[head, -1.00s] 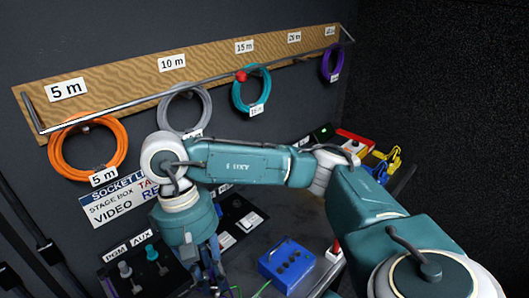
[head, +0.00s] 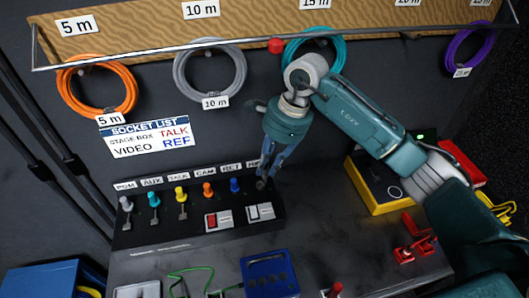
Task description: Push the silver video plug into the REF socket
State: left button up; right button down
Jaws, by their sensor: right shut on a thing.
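My right gripper (head: 263,178) points down at the right end of the black socket panel (head: 150,240). It is shut on a small greyish thing at its fingertips, which I take to be the silver video plug (head: 261,185); the fingers hide most of it. The REF label (head: 253,163) at the end of the row is partly covered by the gripper. The socket below it is hidden, so I cannot tell whether the plug touches it or is in it. My left gripper is not in view.
Grey, teal, yellow, orange and blue (head: 234,186) plugs stand in the row left of the gripper. Two switches (head: 260,211) sit just below. Cable coils hang above.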

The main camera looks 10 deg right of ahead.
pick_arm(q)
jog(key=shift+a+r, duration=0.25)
pick_arm(e)
jog(key=w+m, duration=0.1)
jog(key=m, duration=0.1)
jog(key=w+f+m+t, duration=0.1)
jog(key=w+m, duration=0.2)
jog(key=m, duration=0.1)
jog(key=shift+w+a+f+t+h, duration=0.15)
jog(key=shift+w+f+t+h, duration=0.15)
jog(key=shift+h, duration=0.1)
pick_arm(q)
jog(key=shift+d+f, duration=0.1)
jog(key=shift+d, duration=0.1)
pick_arm(e)
jog(key=shift+r, duration=0.1)
